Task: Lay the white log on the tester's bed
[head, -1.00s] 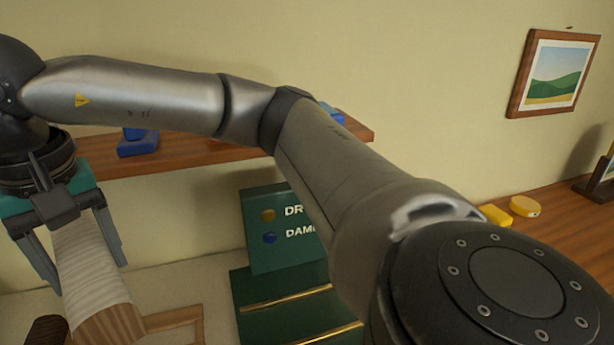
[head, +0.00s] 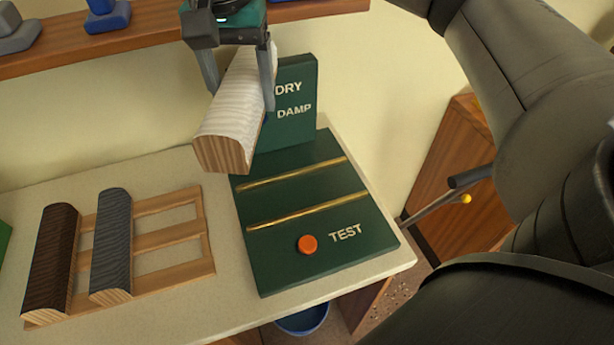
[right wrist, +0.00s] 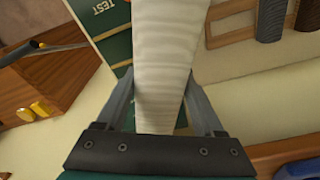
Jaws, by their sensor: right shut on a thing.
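The white log (head: 228,118) has pale ribbed bark and a tan cut end. My right gripper (head: 240,75) is shut around it and holds it in the air in front of the upright DRY/DAMP panel (head: 297,100), partly covering it. In the right wrist view the log (right wrist: 162,60) lies between the two fingers (right wrist: 160,110). The tester's green bed (head: 310,215), with two brass bars, lies below and to the right of the log in the head view. The bed is bare. My left gripper is out of view.
A wooden rack (head: 172,238) left of the tester holds a dark brown log (head: 50,262) and a grey log (head: 112,245). An orange button (head: 307,244) sits at the tester's front. A shelf (head: 150,32) with blue and grey objects runs behind.

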